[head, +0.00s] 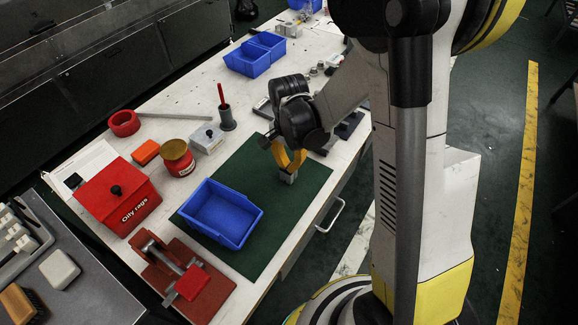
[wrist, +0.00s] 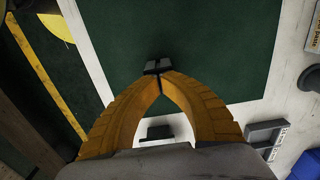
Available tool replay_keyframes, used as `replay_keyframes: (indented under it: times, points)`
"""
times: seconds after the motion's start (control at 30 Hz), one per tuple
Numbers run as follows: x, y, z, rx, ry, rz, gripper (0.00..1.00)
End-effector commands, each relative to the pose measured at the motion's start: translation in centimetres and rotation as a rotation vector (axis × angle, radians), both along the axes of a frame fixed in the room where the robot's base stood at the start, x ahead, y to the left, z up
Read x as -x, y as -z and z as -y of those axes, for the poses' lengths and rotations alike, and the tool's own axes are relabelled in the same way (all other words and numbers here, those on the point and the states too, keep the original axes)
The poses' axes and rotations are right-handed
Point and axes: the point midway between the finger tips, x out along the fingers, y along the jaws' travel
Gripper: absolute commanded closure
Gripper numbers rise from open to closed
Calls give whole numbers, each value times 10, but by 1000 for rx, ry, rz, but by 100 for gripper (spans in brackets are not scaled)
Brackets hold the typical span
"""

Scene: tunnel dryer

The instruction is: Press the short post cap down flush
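My gripper (head: 289,177) hangs low over the green mat (head: 255,154), near its right end. Its yellow fingers converge, and the dark tips meet in the wrist view (wrist: 158,66) with nothing visible held between them. I cannot tell whether the tips touch the mat. I cannot make out a short post cap for certain. A small dark block (wrist: 158,132) shows between the fingers in the wrist view, partly hidden by my gripper. A grey fixture (wrist: 268,134) lies to its right. In the head view, dark blocks (head: 349,124) stand behind my wrist, partly hidden by my arm.
A blue tray (head: 220,213) sits on the mat's left part. A red rag bin (head: 118,195), a yellow-topped tin (head: 178,158), a grey box (head: 208,138) and a dark cup (head: 227,118) stand beyond it. A red clamp fixture (head: 183,277) is in front. The mat between tray and gripper is clear.

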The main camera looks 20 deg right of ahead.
Motion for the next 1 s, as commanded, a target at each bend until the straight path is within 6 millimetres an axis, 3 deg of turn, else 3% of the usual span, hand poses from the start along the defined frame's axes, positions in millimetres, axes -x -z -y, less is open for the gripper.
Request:
replay_keyframes:
  times: [0.37, 1.0]
  points:
    - [0, -5, 0, 0, 0, 0, 100]
    - [0, -48, 0, 0, 0, 0, 100]
